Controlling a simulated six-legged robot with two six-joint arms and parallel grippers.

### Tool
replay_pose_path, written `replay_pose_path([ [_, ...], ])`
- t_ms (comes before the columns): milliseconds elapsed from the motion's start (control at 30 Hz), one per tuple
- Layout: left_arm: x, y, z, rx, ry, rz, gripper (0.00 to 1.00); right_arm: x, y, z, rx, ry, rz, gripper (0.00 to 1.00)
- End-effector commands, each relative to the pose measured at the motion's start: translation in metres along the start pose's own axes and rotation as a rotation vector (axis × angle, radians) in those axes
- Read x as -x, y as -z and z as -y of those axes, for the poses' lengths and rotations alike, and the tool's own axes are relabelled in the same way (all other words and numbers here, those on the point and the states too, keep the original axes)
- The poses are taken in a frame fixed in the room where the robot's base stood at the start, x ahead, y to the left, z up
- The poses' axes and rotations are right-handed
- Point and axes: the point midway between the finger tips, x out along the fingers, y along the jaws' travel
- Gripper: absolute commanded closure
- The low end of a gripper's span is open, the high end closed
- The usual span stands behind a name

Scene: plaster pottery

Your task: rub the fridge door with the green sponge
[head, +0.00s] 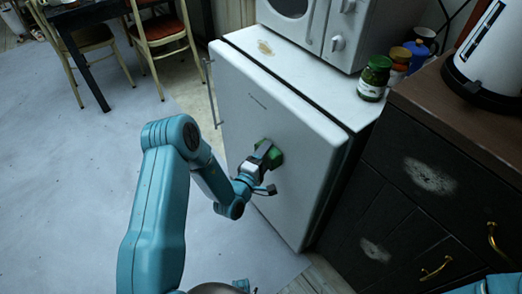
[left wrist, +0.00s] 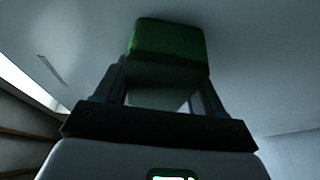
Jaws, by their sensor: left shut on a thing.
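The white fridge door (head: 275,150) faces me in the head view, with a vertical handle on its left edge. My left gripper (head: 265,158) is shut on the green sponge (head: 276,154) in front of the door's middle. In the left wrist view the sponge (left wrist: 167,42) sits between the fingertips, with the pale door (left wrist: 255,70) behind it. The sponge is at or very near the door; I cannot tell for certain whether it touches. My right gripper does not show; only a bit of teal arm is at the lower right.
A microwave (head: 320,25) and a green-lidded jar (head: 374,78) stand on the fridge. A dark drawer cabinet (head: 420,180) with a white appliance (head: 490,55) on top stands to the right. Chairs (head: 160,35) are at the far left. The grey floor (head: 70,180) left of the fridge is clear.

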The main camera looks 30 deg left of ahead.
Motion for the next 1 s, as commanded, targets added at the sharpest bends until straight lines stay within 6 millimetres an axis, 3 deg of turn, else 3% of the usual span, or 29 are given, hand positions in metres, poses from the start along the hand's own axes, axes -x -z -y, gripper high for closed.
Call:
replay_pose_path([
  [533,0.016,-0.039,0.002,0.000,0.000,0.011,0.51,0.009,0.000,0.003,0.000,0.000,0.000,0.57],
  [733,0.017,-0.037,0.003,-0.001,0.000,0.007,0.51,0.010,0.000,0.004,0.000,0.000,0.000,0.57],
  [1000,0.005,-0.013,0.001,-0.002,-0.003,0.003,0.51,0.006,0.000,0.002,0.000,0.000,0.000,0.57],
])
